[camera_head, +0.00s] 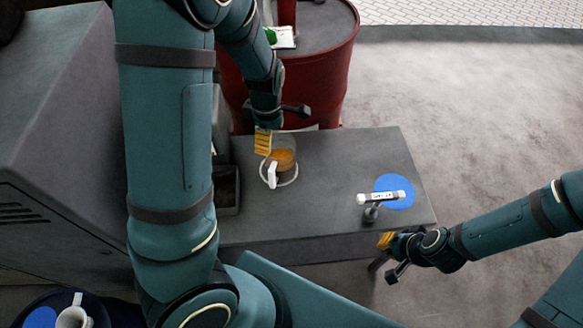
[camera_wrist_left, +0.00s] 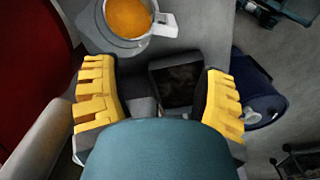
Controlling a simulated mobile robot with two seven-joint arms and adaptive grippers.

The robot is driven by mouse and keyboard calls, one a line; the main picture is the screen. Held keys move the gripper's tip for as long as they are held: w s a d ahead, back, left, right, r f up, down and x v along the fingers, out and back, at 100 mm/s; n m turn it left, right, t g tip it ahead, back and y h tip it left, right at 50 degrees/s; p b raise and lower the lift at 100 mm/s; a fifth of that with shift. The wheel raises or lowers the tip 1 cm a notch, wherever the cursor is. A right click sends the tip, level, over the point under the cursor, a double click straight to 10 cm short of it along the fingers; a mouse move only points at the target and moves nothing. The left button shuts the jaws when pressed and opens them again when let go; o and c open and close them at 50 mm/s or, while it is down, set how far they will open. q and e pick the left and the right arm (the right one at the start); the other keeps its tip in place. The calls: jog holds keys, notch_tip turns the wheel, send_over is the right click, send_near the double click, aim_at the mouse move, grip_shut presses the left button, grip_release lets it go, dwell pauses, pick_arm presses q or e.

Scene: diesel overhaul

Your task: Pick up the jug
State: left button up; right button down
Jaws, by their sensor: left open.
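The jug (camera_head: 284,160) stands upright on the grey bench, a clear vessel with orange liquid and a pale handle toward the front left. In the left wrist view the jug (camera_wrist_left: 126,20) is at the top, its handle pointing right. My left gripper (camera_head: 264,142) is at the jug's back left in the head view, partly overlapping it; whether they touch I cannot tell. In the wrist view my left gripper (camera_wrist_left: 160,95) has its yellow fingers wide apart with nothing between them. My right gripper (camera_head: 385,241) is by the bench's front right edge; its jaw state is unclear.
The grey bench (camera_head: 330,200) has free room right of the jug. A blue disc (camera_head: 405,201) and a white labelled bar (camera_head: 382,197) are at its right end. A red drum (camera_head: 335,80) stands behind.

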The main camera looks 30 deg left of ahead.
pick_arm(q)
jog(key=b, duration=0.2)
send_over(273, 164)
notch_tip(273, 164, down, 8)
jog(key=shift+r, duration=0.1)
jog(key=shift+d+f+b, duration=0.1)
jog(key=shift+f+b, duration=0.4)
jog(key=shift+f, duration=2.5)
jog(key=c, duration=1.2)
